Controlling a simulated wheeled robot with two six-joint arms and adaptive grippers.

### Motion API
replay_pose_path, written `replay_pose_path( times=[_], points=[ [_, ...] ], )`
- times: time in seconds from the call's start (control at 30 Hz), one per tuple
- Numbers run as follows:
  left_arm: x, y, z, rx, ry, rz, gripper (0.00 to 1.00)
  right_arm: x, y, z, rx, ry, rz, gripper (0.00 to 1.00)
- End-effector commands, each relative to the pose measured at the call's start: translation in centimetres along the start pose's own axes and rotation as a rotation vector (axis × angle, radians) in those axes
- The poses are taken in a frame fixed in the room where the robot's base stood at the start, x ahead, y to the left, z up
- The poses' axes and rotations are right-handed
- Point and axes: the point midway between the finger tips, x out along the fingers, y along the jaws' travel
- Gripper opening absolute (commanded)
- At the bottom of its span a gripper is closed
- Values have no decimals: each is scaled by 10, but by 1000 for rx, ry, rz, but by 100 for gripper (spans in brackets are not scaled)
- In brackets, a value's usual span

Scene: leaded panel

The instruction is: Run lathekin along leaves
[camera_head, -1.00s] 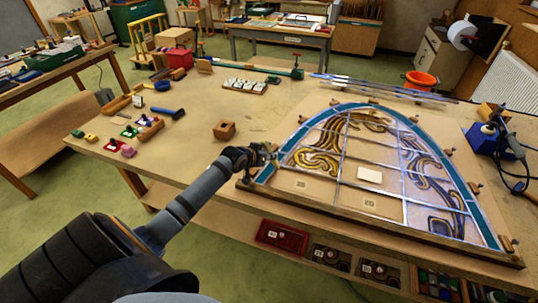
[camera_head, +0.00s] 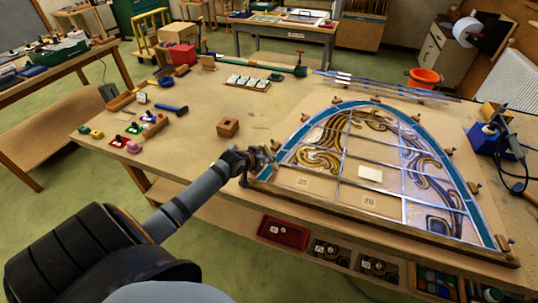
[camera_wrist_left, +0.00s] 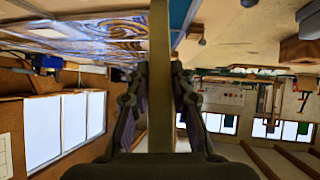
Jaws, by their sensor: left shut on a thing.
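The arched leaded panel (camera_head: 398,168) lies on the workbench, with a teal glass border and grey lead lines around swirling brown pieces. My left gripper (camera_head: 264,157) is at the panel's lower left corner, close to its teal edge. In the left wrist view, the gripper (camera_wrist_left: 158,90) is shut on a flat tan strip, the lathekin (camera_wrist_left: 159,45), which stands up between the fingers. In the head view the lathekin is too small to make out, and I cannot tell whether it touches the lead. My right gripper is out of view.
A wooden block (camera_head: 228,126) stands left of the panel. A blue-handled hammer (camera_head: 170,109) and small coloured pieces lie farther left. A soldering iron stand (camera_head: 490,140) is at the right. Wooden pegs stand around the arch.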

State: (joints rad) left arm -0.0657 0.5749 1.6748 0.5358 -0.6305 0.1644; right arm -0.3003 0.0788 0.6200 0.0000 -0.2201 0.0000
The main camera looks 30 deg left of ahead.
Motion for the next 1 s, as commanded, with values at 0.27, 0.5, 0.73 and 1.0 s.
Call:
replay_pose_path(
  times=[0.27, 0.5, 0.73, 1.0],
  points=[
    [-15, -1, 13, -2, -12, -2, 0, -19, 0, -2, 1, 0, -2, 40],
    [-14, -1, 14, -1, -10, -2, 0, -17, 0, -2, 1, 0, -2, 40],
    [-26, 1, -5, 0, -7, -1, 0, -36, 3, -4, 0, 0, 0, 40],
    [-40, 3, -27, 3, -4, -1, 0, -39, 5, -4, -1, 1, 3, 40]
  ],
)
